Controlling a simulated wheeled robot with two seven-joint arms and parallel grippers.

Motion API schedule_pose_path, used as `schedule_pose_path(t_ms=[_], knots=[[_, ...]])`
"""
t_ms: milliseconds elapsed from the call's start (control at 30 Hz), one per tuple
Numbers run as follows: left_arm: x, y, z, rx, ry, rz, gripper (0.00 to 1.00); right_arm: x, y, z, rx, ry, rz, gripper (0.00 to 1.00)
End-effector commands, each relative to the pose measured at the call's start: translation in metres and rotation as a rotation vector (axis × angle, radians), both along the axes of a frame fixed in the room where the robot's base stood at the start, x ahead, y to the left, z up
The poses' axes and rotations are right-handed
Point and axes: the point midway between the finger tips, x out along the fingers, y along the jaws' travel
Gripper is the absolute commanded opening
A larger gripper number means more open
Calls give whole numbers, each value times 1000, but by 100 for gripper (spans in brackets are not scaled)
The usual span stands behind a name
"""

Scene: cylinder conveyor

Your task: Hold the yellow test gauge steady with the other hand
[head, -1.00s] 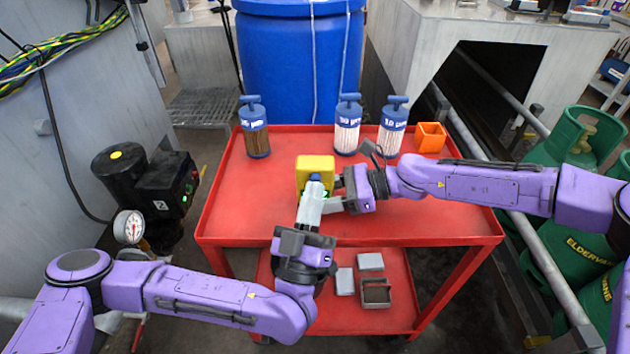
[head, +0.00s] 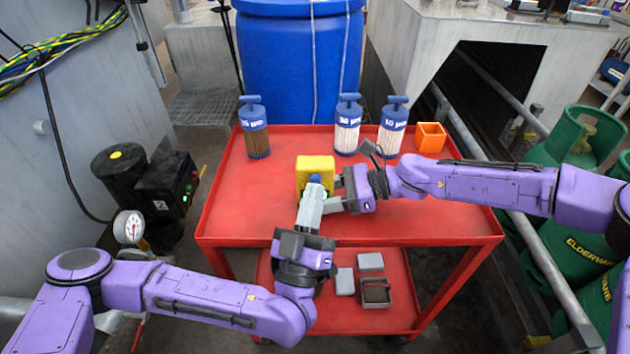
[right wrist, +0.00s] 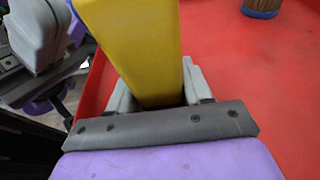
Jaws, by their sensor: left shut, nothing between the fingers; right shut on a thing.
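The yellow test gauge (head: 315,164) stands on the red cart top near its front middle. My right gripper (head: 338,188) reaches it from the right and is shut on it. In the right wrist view the yellow gauge (right wrist: 135,50) sits between the grey fingers of the right gripper (right wrist: 155,90). My left gripper (head: 314,190) is shut with nothing between its fingers. Its tips are right in front of the gauge, at a small blue part; whether they touch it I cannot tell. The gauge's front is largely hidden by the left gripper.
On the red cart (head: 240,195), three blue-capped cylinders (head: 255,130) stand at the back, with an orange open box (head: 430,137) at the back right. Grey boxes (head: 370,262) lie on the lower shelf. A blue barrel (head: 300,65) stands behind.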

Motion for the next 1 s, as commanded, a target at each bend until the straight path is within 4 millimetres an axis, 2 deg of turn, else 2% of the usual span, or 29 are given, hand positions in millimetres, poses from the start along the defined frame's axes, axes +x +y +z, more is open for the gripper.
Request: schedule_pose_path(t_ms=[433, 800, 1000], knots=[[-9, 0, 0, 0, 0, -1, 0, -1, 0, -2, -2, 2, 0, 13], [-45, 0, -1, 0, 0, -3, 0, 0, 0, -2, -2, 2, 0, 13], [-57, 0, 0, 0, 0, -1, 0, 0, 0, -2, -2, 2, 0, 13]])
